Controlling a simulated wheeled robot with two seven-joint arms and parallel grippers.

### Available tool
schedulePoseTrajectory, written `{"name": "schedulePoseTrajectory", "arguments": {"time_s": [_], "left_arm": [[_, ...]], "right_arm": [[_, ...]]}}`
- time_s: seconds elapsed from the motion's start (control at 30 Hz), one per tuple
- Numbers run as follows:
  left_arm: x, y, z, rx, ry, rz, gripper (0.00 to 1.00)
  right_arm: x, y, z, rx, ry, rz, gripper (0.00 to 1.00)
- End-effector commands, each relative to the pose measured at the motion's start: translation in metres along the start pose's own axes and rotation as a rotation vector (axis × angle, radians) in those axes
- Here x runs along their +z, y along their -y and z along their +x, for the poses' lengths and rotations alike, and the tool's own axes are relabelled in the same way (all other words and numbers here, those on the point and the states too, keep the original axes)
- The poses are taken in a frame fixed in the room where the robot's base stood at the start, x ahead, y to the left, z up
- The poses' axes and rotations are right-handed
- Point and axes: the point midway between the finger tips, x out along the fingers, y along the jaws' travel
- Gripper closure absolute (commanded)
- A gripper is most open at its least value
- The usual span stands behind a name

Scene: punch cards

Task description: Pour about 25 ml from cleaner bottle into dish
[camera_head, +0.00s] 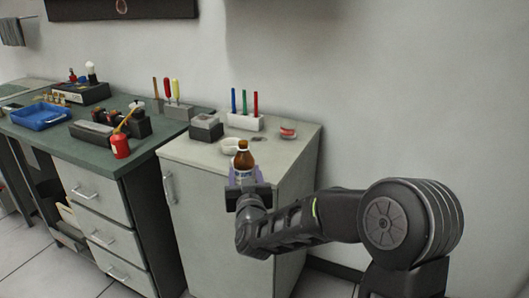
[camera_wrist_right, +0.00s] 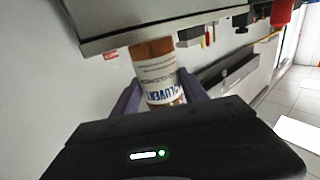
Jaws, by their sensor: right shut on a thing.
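A brown bottle with a white label (camera_head: 243,160), its top orange-brown, stands about upright at the front edge of the pale cabinet top. The right wrist view shows its label (camera_wrist_right: 158,80) with blue lettering. My right gripper (camera_head: 242,174) is shut on the bottle, its purple fingers on either side of it; they also show in the right wrist view (camera_wrist_right: 160,92). A small white dish (camera_head: 230,145) sits on the cabinet top just behind and left of the bottle, partly hidden by it. Its contents cannot be made out. My left gripper is not in view.
On the pale cabinet top (camera_head: 285,152) are a grey box (camera_head: 206,129), a white holder with several coloured pens (camera_head: 245,122) and a small red item (camera_head: 288,132). The green bench at left holds a red oil can (camera_head: 120,146) and blue tray (camera_head: 41,117). The cabinet's right side looks clear.

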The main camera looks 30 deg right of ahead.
Motion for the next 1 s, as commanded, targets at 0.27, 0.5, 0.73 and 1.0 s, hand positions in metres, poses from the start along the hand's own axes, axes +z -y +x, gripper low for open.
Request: {"name": "schedulePoseTrajectory", "arguments": {"time_s": [0.27,0.5,0.73,1.0], "left_arm": [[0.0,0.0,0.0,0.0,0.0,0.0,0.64],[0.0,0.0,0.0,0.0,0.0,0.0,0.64],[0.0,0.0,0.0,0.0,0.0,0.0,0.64],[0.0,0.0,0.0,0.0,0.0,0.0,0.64]], "right_arm": [[0.066,0.054,-0.032,-0.183,0.005,-0.001,1.0],[0.116,0.089,-0.064,-0.315,0.004,0.0,1.0],[0.14,0.103,-0.08,-0.369,-0.001,0.001,1.0],[0.143,0.105,-0.083,-0.376,-0.003,0.001,1.0]]}}
